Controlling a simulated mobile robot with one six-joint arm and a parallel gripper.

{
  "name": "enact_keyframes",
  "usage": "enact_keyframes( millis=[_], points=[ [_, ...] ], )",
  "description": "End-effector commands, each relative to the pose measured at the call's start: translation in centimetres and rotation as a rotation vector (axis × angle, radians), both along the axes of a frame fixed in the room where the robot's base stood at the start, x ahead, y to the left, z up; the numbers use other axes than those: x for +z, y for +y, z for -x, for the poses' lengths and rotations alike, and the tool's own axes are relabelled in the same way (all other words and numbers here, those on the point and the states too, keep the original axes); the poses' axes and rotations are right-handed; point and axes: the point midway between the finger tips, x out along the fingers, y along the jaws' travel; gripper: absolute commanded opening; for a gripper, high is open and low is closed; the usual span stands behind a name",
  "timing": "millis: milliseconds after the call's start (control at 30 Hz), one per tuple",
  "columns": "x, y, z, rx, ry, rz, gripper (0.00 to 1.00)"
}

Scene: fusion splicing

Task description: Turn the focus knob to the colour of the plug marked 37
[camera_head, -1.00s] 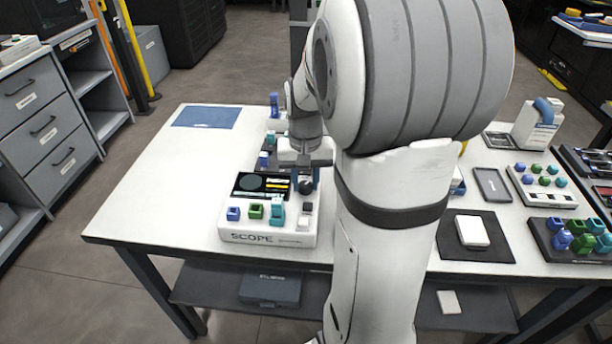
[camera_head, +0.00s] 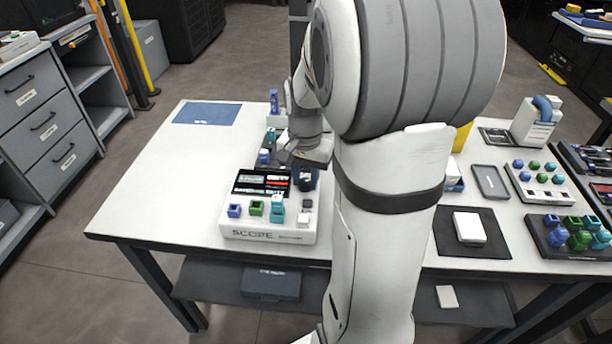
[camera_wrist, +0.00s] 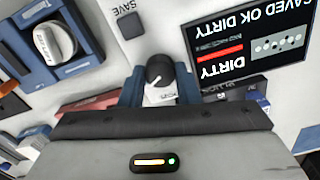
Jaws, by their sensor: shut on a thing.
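The white scope (camera_head: 272,233) stands on the table, with blue (camera_head: 234,211), green (camera_head: 256,208) and teal (camera_head: 277,204) pieces along its front. The teal one stands tallest. A dark round knob (camera_wrist: 160,68) is at the tips of my gripper (camera_wrist: 159,88), between its two blue fingers, and the gripper is shut on it. In the head view my arm partly hides the knob. The scope's screen (camera_wrist: 245,40) shows "SAVED OK DIRTY" and "DIRTY" beside a red bar. I can read no 37 on any plug, and the knob's pointer colour is unclear.
A SAVE button (camera_wrist: 130,23) sits near the knob. At the right are a rack of coloured plugs (camera_head: 574,240), a panel with coloured knobs (camera_head: 548,196) and a dark mat (camera_head: 490,249). The table's left part is clear, with a blue mat (camera_head: 207,113) at the back.

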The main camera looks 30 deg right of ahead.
Motion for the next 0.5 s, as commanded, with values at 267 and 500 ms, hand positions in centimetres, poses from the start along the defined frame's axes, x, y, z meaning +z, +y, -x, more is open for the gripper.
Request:
enact_keyframes(
  millis=[267,500],
  points=[
    [0.0,0.0,0.03,0.001,0.001,0.001,0.34],
    [0.0,0.0,0.03,0.002,0.0,0.0,0.39]
  ],
)
